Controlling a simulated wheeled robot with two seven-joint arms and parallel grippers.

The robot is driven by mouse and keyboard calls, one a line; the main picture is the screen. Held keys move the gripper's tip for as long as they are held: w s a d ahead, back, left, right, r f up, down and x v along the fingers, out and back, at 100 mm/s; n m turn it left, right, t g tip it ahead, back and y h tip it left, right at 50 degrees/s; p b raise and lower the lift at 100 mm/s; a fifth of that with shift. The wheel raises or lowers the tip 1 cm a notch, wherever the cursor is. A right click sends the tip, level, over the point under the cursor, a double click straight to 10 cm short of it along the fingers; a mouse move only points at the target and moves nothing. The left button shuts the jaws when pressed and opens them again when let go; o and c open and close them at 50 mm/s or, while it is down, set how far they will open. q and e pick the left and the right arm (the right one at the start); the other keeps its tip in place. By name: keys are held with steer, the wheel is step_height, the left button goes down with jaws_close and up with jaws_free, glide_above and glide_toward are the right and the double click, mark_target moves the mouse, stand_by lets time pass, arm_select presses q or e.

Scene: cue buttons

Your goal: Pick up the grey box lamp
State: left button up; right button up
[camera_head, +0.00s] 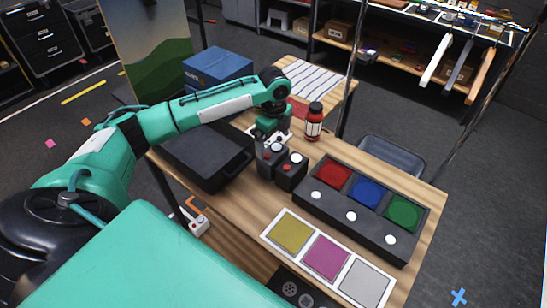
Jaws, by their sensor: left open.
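Two small dark grey boxes with white round tops stand side by side near the middle of the table. The left box (268,164) is partly covered by my left gripper (272,143). The right box (291,173) shows more clearly. I cannot tell for certain which of them is the grey box lamp. My left gripper is open and points down over the left box, close to its top. Whether its fingers touch the box is hidden. My right gripper is not in view.
A dark panel (325,205) has red, blue and green squares and white buttons. A card (269,236) with yellow, magenta and grey squares lies in front. A red bottle (314,124) stands behind the boxes. A black case (196,160) lies left, a blue box (217,68) beyond it.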

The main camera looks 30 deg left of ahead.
mark_target(273, 149)
arm_select(q)
steer(key=f+p, duration=0.1)
steer(key=f, duration=0.2)
steer(key=f+p, duration=0.1)
steer(key=f, duration=0.2)
steer(key=shift+a+f+p, duration=0.2)
steer(key=shift+f+p, duration=0.1)
steer(key=shift+f, duration=0.6)
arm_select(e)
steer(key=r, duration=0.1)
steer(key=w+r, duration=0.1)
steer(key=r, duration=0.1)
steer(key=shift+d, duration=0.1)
arm_select(q)
steer(key=shift+w, duration=0.1)
steer(key=c, duration=1.1)
